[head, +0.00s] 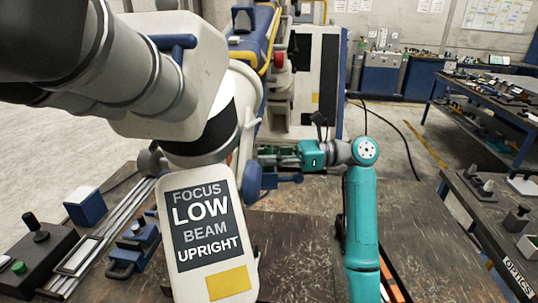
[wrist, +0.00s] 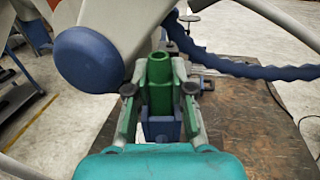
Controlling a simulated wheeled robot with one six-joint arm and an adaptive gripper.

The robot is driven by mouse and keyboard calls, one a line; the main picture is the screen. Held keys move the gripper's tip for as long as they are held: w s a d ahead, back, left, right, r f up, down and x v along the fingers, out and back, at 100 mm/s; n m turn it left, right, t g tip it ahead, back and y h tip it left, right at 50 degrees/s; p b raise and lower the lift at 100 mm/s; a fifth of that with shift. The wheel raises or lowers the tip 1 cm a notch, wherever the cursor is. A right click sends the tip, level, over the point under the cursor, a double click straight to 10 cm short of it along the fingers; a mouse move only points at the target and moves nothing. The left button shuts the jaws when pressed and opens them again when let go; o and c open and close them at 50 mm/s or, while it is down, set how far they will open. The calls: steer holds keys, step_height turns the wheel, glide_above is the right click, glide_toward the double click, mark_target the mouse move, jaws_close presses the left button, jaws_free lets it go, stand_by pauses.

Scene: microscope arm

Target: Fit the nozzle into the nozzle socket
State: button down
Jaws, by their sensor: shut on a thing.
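My gripper (wrist: 158,100), on the teal arm, is shut on a green tube-shaped piece with a round opening, which I take as the nozzle (wrist: 159,72). A dark blue block (wrist: 161,128) sits between the fingers on the near side of the nozzle. In the head view my gripper (head: 275,156) points left, close to the microscope (head: 200,90), and its tips are partly hidden. A round dark blue knob (wrist: 88,57) is beside the nozzle, on its left. I cannot make out the nozzle socket, or whether the nozzle touches anything.
A sign plate (head: 206,235) reads "FOCUS LOW BEAM UPRIGHT". A blue ribbed part (wrist: 240,67) runs right from near the gripper. A control box (head: 38,250) and rails (head: 110,225) lie left on the brown bench (head: 300,250). A bench marked "OPTICS" (head: 518,278) is at right.

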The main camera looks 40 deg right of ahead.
steer(key=shift+f, duration=0.35)
steer(key=c, duration=0.9)
jaws_free()
steer(key=shift+c, duration=0.2)
steer(key=v, duration=1.2)
steer(key=shift+s, duration=0.1)
